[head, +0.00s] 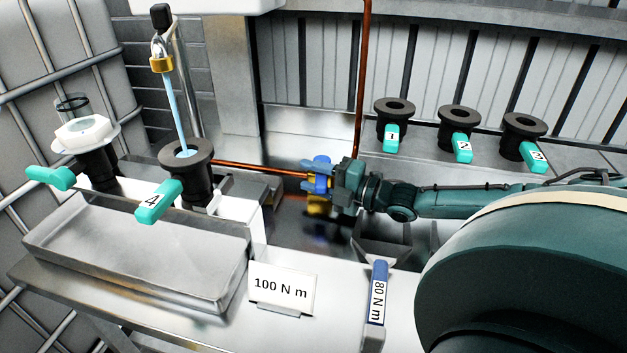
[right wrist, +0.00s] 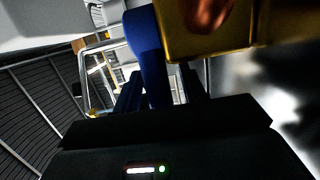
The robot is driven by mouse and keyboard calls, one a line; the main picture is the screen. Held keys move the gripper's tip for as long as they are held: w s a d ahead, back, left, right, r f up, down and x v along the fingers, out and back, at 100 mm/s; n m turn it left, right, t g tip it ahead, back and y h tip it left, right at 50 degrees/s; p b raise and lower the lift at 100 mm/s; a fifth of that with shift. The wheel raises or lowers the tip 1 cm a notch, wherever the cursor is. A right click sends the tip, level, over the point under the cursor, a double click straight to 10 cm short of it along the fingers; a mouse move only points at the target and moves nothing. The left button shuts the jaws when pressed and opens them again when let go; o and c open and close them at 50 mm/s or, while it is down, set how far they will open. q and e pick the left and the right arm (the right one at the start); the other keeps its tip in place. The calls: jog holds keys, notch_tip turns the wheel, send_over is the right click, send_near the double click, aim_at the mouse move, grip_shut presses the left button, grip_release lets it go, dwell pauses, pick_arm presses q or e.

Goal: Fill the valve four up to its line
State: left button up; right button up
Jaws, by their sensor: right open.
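The level and any line cannot be made out. My right gripper (head: 332,183) is open at a blue handle (head: 320,183) on a brass tap (head: 319,205) by the copper pipe. In the right wrist view the blue handle (right wrist: 146,52) lies between the fingers, beside brass (right wrist: 207,28); contact is unclear. My left gripper is out of view.
Valves one (head: 393,112), two (head: 457,122) and three (head: 524,128) stand on the back ledge. A copper pipe (head: 364,80) rises behind my right gripper. A white-topped valve (head: 86,132) stands left of valve four. A "100 N m" sign (head: 281,286) and a blue "80 N m" tool (head: 378,280) are in front.

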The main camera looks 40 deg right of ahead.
jog(key=shift+c, duration=0.5)
grip_shut()
